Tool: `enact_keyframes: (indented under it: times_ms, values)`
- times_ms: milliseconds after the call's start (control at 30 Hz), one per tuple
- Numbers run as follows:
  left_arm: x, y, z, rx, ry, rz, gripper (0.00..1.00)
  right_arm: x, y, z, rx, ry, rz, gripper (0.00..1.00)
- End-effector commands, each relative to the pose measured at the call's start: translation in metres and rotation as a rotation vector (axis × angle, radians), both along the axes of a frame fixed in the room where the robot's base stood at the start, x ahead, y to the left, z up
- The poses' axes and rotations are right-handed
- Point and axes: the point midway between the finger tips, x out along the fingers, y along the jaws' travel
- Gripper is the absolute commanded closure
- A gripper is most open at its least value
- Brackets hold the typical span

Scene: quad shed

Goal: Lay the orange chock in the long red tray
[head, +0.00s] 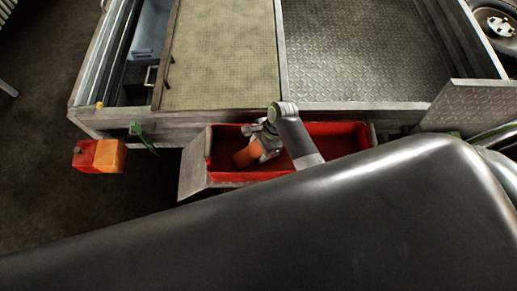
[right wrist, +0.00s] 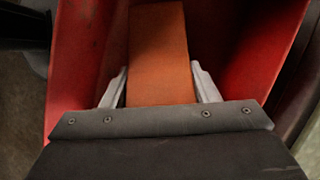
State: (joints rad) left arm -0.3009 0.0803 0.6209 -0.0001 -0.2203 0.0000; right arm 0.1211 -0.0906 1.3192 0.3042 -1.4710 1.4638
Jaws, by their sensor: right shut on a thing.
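The long red tray (head: 340,128) sits in front of the trailer-like bed in the head view. My right gripper (head: 254,150) is down at the tray's left part, shut on the orange chock (head: 246,155). In the right wrist view the orange chock (right wrist: 158,55) stands between the two fingers of my right gripper (right wrist: 160,88), with the red tray walls (right wrist: 85,50) on both sides. Whether the chock touches the tray floor cannot be told. My left gripper is not in view.
A red and orange box-like lamp (head: 98,156) and a green lever (head: 143,137) are left of the tray. Behind it lie a tan mat (head: 220,60) and a metal tread-plate bed (head: 355,60). A large dark smooth body (head: 300,220) fills the front.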

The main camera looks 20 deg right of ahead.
Motion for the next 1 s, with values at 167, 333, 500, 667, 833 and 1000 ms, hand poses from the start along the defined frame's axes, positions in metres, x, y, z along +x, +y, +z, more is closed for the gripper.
enact_keyframes:
  times_ms: [167,333,500,667,833,1000]
  values:
    - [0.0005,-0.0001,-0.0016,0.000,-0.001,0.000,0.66,0.0010,0.0001,-0.0103,0.000,-0.003,-0.001,0.78]
    - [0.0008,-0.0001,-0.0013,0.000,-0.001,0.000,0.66,0.0009,0.0001,-0.0100,0.000,-0.003,-0.001,0.78]
    - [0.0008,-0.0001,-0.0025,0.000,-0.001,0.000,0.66,0.0007,0.0002,-0.0138,0.000,-0.002,-0.001,0.78]
    - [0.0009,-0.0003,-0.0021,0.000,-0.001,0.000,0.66,0.0002,-0.0001,-0.0134,0.000,-0.001,0.000,0.25]
    - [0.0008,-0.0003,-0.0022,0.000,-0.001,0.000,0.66,0.0001,0.0000,-0.0133,0.000,-0.001,0.000,0.24]
    - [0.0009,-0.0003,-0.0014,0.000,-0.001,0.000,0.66,0.0002,0.0001,-0.0108,0.000,-0.002,-0.001,0.24]
